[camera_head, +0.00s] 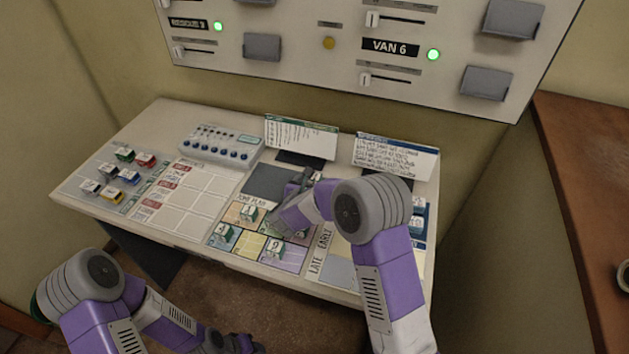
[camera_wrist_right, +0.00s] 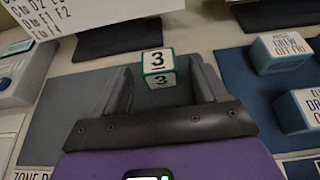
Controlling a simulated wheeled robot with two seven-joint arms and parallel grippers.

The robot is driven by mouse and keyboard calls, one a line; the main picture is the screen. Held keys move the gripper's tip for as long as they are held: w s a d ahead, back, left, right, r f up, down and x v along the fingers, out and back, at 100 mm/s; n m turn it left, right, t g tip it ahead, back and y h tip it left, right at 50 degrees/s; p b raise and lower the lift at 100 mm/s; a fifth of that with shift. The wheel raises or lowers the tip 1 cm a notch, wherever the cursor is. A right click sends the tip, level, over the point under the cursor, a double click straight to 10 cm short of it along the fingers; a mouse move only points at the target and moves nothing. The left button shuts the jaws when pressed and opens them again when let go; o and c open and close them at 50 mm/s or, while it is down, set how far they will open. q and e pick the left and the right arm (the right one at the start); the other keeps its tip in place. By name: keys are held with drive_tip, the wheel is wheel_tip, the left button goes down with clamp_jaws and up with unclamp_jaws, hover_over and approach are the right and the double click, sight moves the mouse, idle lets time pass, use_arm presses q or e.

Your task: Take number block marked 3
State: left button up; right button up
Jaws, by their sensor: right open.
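The number block marked 3 (camera_wrist_right: 158,58) is a small white block with green edges in the right wrist view. It stands at the far side of a dark grey pad (camera_wrist_right: 75,105), which also shows in the head view (camera_head: 262,183). My right gripper (camera_wrist_right: 158,72) is open, one finger to each side of the block, with gaps visible; I cannot tell whether the block is between the fingertips or just beyond. In the head view my right gripper (camera_head: 297,190) hides the block. My left gripper (camera_head: 238,345) is low at the bottom edge, its jaws unclear.
Numbered blocks (camera_head: 249,213) stand on the coloured zone plan in front. A blue pad with blocks (camera_wrist_right: 288,50) lies to the right. Upright cards (camera_head: 300,137) stand behind.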

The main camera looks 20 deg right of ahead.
drive_tip(key=shift+x, duration=1.25)
drive_tip(key=c, duration=1)
